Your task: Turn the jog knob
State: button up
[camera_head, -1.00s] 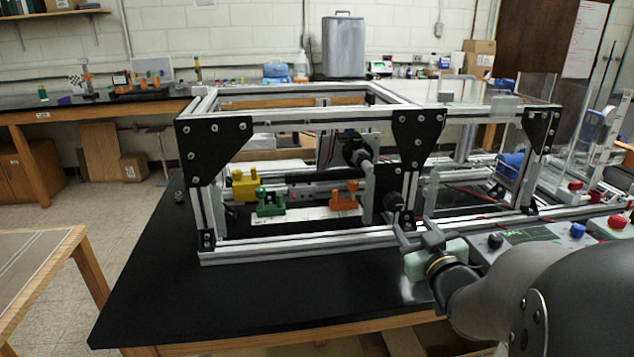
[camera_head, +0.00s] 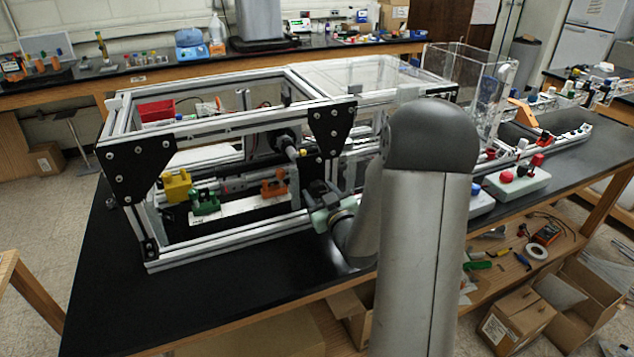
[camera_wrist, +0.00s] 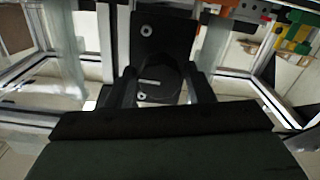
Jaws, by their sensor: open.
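A dark round knob (camera_wrist: 160,80) with a short pale line on its face shows in the wrist view, in front of a black plate (camera_wrist: 163,35) with screws. I take it for the jog knob. My gripper (camera_wrist: 162,88) is open, with one dark finger on each side of the knob. I cannot tell whether the fingers touch it. In the head view my gripper (camera_head: 318,190) is at the front right part of the aluminium extrusion frame (camera_head: 225,240). The knob cannot be made out there behind the gripper.
Yellow (camera_head: 177,187), green (camera_head: 205,203) and orange (camera_head: 274,184) blocks sit inside the frame, left of my gripper. A control box (camera_head: 520,182) with red knobs stands at the right. The black bench top (camera_head: 240,290) in front of the frame is clear.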

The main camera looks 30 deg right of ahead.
jog(key=shift+w, duration=1)
jog(key=c, duration=0.7)
jog(key=shift+f+m, duration=0.1)
jog(key=shift+m, duration=0.2)
